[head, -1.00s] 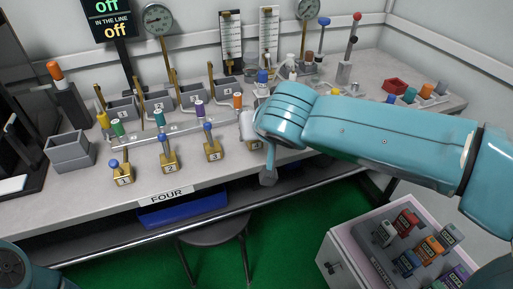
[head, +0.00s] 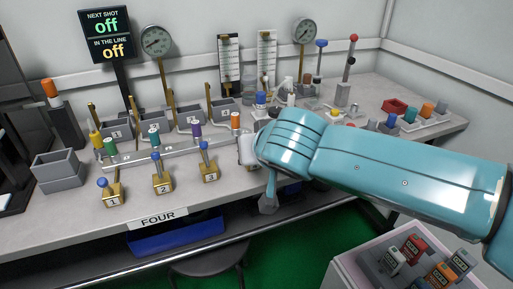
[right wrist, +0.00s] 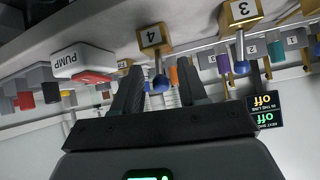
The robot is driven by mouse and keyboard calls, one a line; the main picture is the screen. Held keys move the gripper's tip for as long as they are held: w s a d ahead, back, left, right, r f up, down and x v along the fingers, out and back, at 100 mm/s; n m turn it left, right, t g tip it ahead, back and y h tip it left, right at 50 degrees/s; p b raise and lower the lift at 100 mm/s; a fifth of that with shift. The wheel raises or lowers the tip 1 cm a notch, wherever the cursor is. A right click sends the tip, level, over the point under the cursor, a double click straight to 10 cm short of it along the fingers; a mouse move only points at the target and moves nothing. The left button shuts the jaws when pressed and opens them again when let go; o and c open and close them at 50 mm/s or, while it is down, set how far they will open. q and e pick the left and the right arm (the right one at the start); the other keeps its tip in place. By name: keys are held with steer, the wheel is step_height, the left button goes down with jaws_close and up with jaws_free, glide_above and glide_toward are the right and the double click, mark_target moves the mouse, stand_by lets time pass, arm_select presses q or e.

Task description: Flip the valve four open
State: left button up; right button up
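Valve four (right wrist: 153,38) is a brass block marked 4 in the right wrist view, which looks upside down. Its lever ends in a blue ball (right wrist: 161,84) and stands out from the block like valve three's lever (right wrist: 239,50). My right gripper (right wrist: 160,68) is open, with the blue ball showing between its two dark fingers; I cannot tell whether either touches it. In the head view my teal right arm (head: 395,170) covers valve four. Valves one (head: 112,197), two (head: 162,184) and three (head: 208,173) stand left of it with blue-knobbed levers. My left gripper is out of view.
A display (head: 106,36) reads off on both lines. A white PUMP block (right wrist: 82,60) stands beside valve four. Gauges (head: 156,41) and coloured-knob parts stand behind the valves. A trolley (head: 365,270) is at lower right.

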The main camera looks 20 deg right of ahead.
steer(key=p+v, duration=0.4)
steer(key=v, duration=1.2)
steer(key=shift+s, duration=0.1)
